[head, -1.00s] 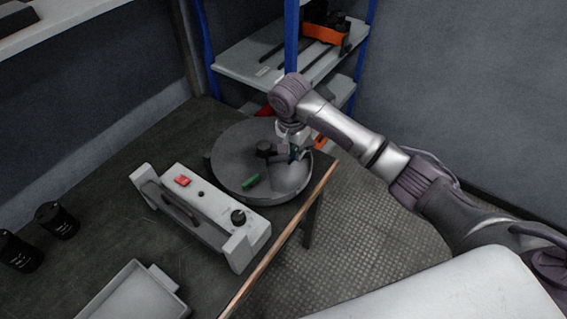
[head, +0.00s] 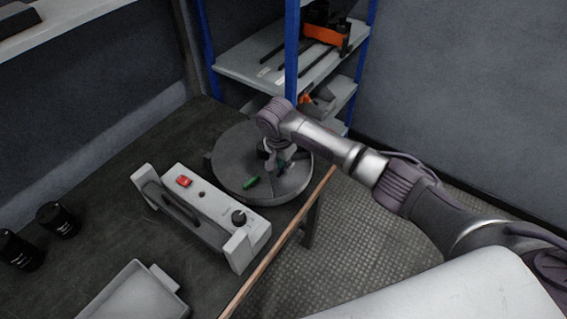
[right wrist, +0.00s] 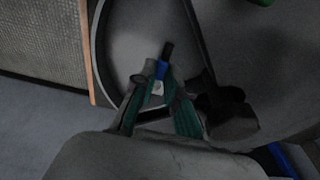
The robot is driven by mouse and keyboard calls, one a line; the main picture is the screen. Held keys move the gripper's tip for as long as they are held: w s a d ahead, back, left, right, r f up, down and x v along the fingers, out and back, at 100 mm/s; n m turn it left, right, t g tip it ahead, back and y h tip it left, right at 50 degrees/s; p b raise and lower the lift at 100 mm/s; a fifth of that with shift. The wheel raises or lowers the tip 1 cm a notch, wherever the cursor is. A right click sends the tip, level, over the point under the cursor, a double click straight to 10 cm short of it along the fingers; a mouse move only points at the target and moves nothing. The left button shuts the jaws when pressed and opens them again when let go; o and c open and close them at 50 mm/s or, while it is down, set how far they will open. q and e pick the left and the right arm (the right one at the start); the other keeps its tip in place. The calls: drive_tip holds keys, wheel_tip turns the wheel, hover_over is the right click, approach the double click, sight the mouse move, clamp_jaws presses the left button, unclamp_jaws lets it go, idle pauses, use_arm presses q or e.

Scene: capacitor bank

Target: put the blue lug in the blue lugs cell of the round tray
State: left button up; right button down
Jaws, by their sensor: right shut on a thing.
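The round grey tray (head: 229,158) stands at the far end of the bench, and its rim and a divider also show in the right wrist view (right wrist: 104,50). My right gripper (right wrist: 159,84) is shut on the blue lug (right wrist: 162,69), which has a dark end pointing away from the fingers. The lug is over a pale cell floor of the tray; I cannot tell whether it touches it. In the head view my wrist hides the lug. A green lug (head: 251,182) lies in another part of the tray. My left gripper is out of view.
A dark knob (right wrist: 226,108) stands beside the fingers at the tray's middle. A grey instrument with a handle (head: 205,212) is close to the tray. A white bin (head: 135,291) and two black capacitors (head: 57,220) are nearer. Shelving (head: 247,62) stands behind.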

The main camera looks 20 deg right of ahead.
sight(280, 173)
drive_tip(key=shift+f, duration=0.45)
drive_tip(key=c, duration=1.2)
unclamp_jaws()
drive_tip(key=shift+r, duration=0.3)
wheel_tip(280, 173, up, 12)
drive_tip(key=s+a, duration=0.1)
drive_tip(key=shift+a+r, duration=0.25)
